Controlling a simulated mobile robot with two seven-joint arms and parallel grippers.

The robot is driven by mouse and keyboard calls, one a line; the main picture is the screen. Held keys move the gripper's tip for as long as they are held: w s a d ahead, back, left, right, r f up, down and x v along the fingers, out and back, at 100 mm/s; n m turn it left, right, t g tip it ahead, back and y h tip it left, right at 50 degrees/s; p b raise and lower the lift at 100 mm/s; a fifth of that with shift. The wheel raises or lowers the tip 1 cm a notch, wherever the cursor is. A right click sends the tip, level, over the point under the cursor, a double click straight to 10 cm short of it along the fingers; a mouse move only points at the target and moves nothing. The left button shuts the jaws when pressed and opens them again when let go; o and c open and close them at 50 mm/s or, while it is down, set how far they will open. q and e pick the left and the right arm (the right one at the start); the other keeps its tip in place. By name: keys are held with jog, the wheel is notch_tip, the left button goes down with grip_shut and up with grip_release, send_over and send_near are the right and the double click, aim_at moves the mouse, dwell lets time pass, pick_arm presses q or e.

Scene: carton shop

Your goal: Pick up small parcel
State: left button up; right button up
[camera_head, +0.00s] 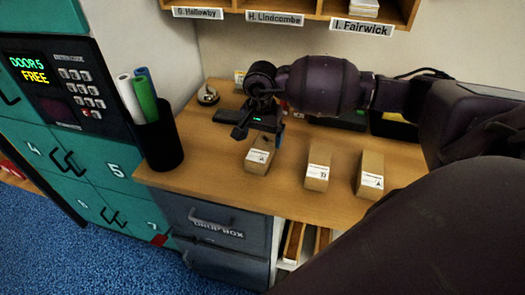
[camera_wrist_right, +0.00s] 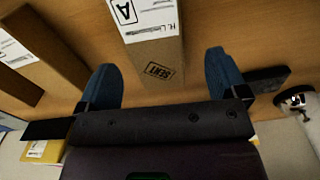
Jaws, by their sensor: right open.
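Three small brown parcels with white labels are on the wooden counter in the head view: a left one (camera_head: 260,153), a middle one (camera_head: 318,172) and a right one (camera_head: 369,176). My right gripper (camera_head: 264,138) is over the back end of the left parcel, hiding part of it. In the right wrist view, a parcel marked A (camera_wrist_right: 155,55) extends between the two blue fingertips of the open right gripper (camera_wrist_right: 162,82), with a gap on each side. I cannot tell the fingertips' height against it. My left gripper is not in view.
A black cup (camera_head: 160,145) with rolled tubes stands at the counter's left end. A bell (camera_head: 208,96) is behind it, near the wall. Lockers (camera_head: 85,165) are at the left, and a drop box (camera_head: 220,232) is below the counter. Name-labelled shelves (camera_head: 300,8) are above.

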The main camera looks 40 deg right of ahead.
aim_at(262, 146)
jog(key=f, duration=0.3)
jog(key=shift+s+f, duration=0.25)
jog(key=shift+s, duration=0.1)
jog(key=shift+f, duration=0.6)
jog(key=shift+w, duration=0.1)
jog(key=c, duration=1.1)
jog(key=shift+r, duration=0.2)
